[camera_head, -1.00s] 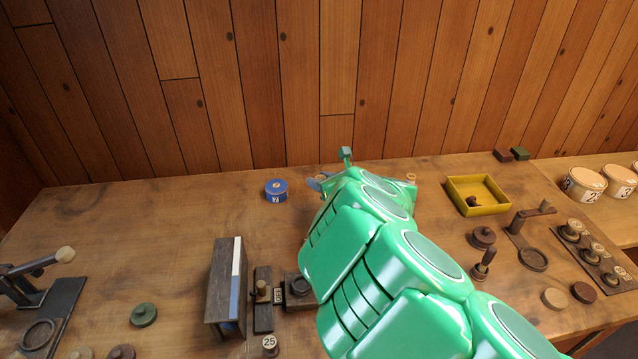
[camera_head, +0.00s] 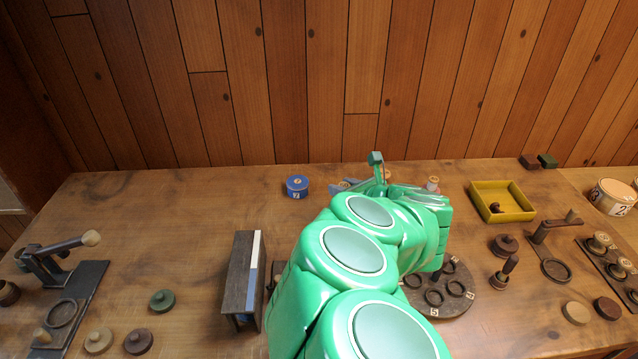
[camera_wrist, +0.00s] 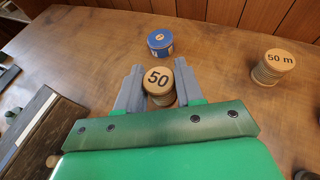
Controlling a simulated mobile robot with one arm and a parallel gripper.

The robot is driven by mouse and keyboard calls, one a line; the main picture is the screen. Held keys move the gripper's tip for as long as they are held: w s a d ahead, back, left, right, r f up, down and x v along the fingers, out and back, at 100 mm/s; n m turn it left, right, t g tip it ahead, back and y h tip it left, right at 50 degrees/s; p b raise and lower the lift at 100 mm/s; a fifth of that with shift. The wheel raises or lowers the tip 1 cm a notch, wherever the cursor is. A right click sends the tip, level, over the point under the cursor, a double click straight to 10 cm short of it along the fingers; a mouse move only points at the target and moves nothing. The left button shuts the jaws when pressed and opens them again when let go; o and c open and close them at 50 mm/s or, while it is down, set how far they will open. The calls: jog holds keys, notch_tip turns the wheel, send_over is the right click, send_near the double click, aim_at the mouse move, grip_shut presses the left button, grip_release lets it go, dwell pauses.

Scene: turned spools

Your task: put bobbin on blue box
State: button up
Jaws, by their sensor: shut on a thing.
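The bobbin (camera_wrist: 158,82), a pale wooden spool marked "50" on top, sits between the grey fingers of my gripper (camera_wrist: 157,70) in the wrist view. My gripper is shut on it. In the head view my green arm hides the bobbin, and part of my gripper (camera_head: 350,185) shows beyond the arm. The blue box (camera_head: 297,188) is small and round, with a pale dot on its lid and a white label. It stands left of my gripper toward the back of the table. In the wrist view the blue box (camera_wrist: 160,43) is beyond the fingertips, apart from the bobbin.
A spool marked "50 m" (camera_wrist: 272,68) stands to the right in the wrist view. A yellow tray (camera_head: 502,212) is at the right. The table between my gripper and the blue box looks clear.

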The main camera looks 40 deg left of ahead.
jog(key=s+a+r+n+g, duration=0.3)
jog(key=a+n+g, duration=0.15)
jog(key=a, duration=0.35)
jog(key=g, duration=0.1)
send_over(298, 181)
jog(key=shift+n, duration=0.25)
jog(key=shift+s+d+f, duration=0.1)
jog(key=shift+s+f, duration=0.05)
jog(key=shift+f, duration=5.55)
jog(key=shift+f, duration=0.15)
jog(key=o, duration=1)
